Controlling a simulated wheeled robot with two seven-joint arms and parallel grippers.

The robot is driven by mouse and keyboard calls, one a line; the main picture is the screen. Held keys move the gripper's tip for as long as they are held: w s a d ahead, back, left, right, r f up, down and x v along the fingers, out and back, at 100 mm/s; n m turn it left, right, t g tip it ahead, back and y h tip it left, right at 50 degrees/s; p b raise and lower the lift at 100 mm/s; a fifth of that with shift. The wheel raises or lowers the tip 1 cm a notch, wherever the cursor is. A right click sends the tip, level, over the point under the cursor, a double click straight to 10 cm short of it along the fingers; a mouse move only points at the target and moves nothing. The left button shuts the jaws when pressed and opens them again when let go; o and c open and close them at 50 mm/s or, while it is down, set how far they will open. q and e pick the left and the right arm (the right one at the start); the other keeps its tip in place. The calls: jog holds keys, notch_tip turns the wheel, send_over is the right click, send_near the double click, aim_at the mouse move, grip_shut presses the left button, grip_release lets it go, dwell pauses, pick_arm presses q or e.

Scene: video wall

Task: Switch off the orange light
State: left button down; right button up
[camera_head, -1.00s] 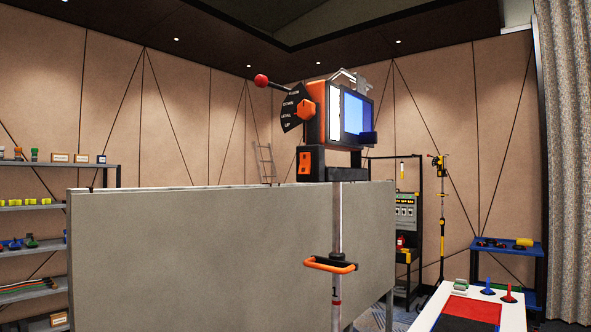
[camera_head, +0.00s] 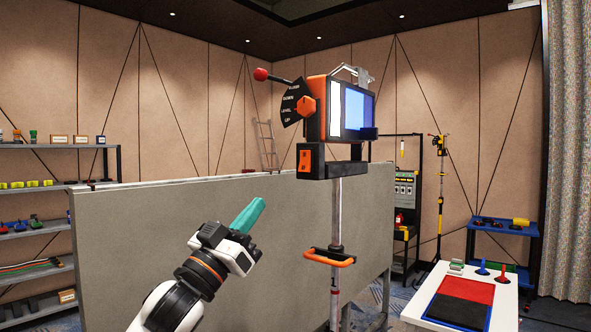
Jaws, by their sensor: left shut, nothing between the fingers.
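The orange light (camera_head: 317,103) is an orange and black box on top of a pole, with a white lit face and a blue panel on its right. A black dial plate (camera_head: 292,106) with an orange knob and a red-ended lever is on its left side. Below it, a dark box (camera_head: 312,160) carries an orange rocker switch (camera_head: 304,161). My left gripper (camera_head: 250,215) has teal fingers, shut and empty, below and left of the switch, apart from it. My right gripper is not in view.
A grey panel (camera_head: 160,240) stands behind the pole. An orange handle (camera_head: 328,257) sticks out from the pole lower down. Shelves (camera_head: 50,146) with small objects are at left. A white table (camera_head: 504,305) with red and black areas is at lower right.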

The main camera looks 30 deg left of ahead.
aim_at(306, 162)
pick_arm(q)
jog(key=shift+d+r, duration=0.1)
jog(key=shift+r, duration=0.05)
jog(key=p+x, duration=0.2)
jog(key=x, duration=0.2)
jog(key=f+p+x, duration=0.1)
jog(key=p+x, duration=0.2)
jog(key=x, duration=0.1)
jog(key=w+p+x, duration=0.1)
jog(key=p+x, duration=0.2)
jog(key=x, duration=0.1)
jog(key=shift+w+f, duration=0.15)
jog(key=shift+f, duration=0.05)
jog(key=shift+w+d+f, duration=0.1)
jog(key=shift+w+f, duration=0.15)
jog(key=shift+w, duration=0.3)
